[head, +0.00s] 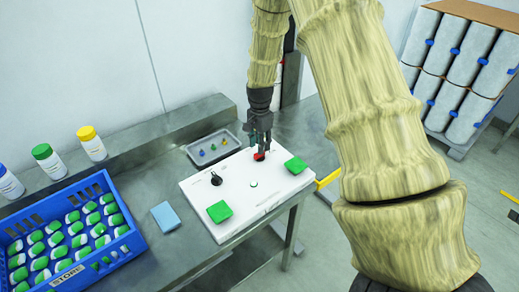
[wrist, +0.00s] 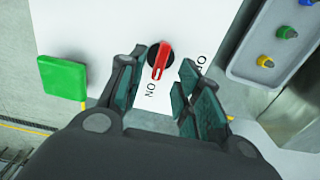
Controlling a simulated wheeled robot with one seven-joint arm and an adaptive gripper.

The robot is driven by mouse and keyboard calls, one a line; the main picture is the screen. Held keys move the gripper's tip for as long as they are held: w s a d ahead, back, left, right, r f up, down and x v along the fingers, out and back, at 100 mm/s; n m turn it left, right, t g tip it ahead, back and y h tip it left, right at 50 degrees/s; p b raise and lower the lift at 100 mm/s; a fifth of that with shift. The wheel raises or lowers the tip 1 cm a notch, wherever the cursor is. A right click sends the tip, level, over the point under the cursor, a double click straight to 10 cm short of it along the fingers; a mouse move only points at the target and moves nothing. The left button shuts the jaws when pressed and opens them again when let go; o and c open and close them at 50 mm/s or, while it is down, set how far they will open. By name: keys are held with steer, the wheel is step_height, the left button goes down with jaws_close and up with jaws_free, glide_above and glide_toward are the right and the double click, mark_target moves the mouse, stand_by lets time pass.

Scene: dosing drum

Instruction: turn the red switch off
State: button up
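The red switch (head: 259,156) sits on the white panel (head: 235,204), near its back edge. In the wrist view the red switch (wrist: 161,61) is a red bar on a round black base, with its lower end toward the "ON" label (wrist: 151,89). A partly covered "OFF" label (wrist: 201,62) is to its right. My gripper (head: 262,146) points down over the switch. In the wrist view my gripper (wrist: 158,82) is open and empty, with the switch showing between and just beyond its fingertips. I cannot tell whether a finger touches it.
A grey tray (head: 192,152) with small coloured parts stands behind. A blue crate (head: 136,242) and a light-blue block (head: 165,216) are left.

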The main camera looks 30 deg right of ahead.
steer(key=shift+a+f+p, duration=0.1)
steer(key=shift+f+p, duration=0.45)
steer(key=shift+f, duration=1.55)
jaws_close()
